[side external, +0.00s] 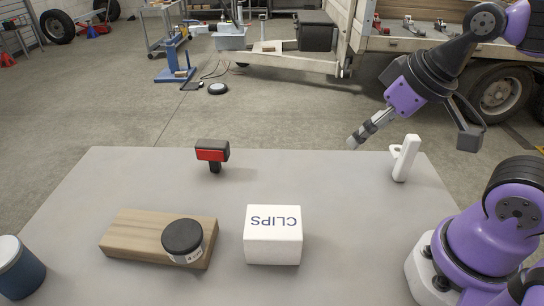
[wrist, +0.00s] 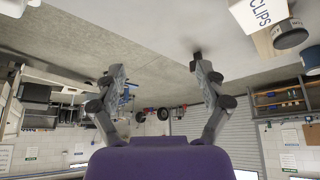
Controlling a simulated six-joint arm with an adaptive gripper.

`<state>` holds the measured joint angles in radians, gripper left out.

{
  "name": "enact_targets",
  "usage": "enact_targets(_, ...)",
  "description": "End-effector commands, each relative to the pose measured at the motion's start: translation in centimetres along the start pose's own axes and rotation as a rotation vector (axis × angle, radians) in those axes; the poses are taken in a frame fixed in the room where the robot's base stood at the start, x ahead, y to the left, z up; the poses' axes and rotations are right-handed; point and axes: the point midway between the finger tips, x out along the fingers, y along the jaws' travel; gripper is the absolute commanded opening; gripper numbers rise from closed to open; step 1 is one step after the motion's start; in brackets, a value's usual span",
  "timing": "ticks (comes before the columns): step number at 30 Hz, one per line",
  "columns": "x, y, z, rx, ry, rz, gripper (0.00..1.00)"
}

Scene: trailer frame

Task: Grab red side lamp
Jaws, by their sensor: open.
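The red side lamp (side external: 212,154) has a red face and a black housing and stands upright on a short black stem near the far edge of the grey table. My gripper (side external: 358,138) is above the far right part of the table, well to the right of the lamp and apart from it. In the wrist view my gripper (wrist: 160,72) shows two spread fingers with nothing between them. A small dark shape sits by the right fingertip there; I cannot tell whether it is the lamp.
A white upright piece (side external: 404,160) stands at the table's right. A white CLIPS box (side external: 273,248), a wooden block (side external: 130,234) with a black-lidded jar (side external: 182,238), and a blue container (side external: 18,272) are nearer. The grey table (side external: 310,180) is clear between the lamp and the white piece.

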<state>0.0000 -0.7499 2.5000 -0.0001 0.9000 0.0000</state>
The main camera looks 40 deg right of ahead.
Motion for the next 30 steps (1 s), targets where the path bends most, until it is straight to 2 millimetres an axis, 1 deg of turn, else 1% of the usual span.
enact_targets(8,0.0,0.0,-0.1,-0.001,0.0,0.0,0.82)
enact_targets(11,-0.1,-0.2,-1.0,-0.02,-0.006,-0.008,0.82)
enact_targets(14,0.0,-0.9,-3.5,-0.071,-0.019,-0.032,0.82)
enact_targets(17,0.7,-2.0,-7.3,-0.155,-0.038,-0.07,0.82)
enact_targets(18,1.3,-2.5,-8.9,-0.193,-0.046,-0.088,0.82)
enact_targets(20,2.5,-3.3,-11.3,-0.251,-0.056,-0.115,0.82)
enact_targets(21,3.4,-3.8,-12.8,-0.288,-0.061,-0.132,0.82)
enact_targets(23,5.1,-4.5,-14.8,-0.345,-0.069,-0.16,0.82)
enact_targets(24,6.3,-5.0,-16.1,-0.382,-0.074,-0.178,0.82)
enact_targets(26,8.3,-5.8,-17.6,-0.437,-0.081,-0.204,0.82)
enact_targets(27,9.7,-6.2,-18.4,-0.471,-0.085,-0.22,0.82)
enact_targets(30,12.7,-7.2,-19.8,-0.543,-0.092,-0.256,0.82)
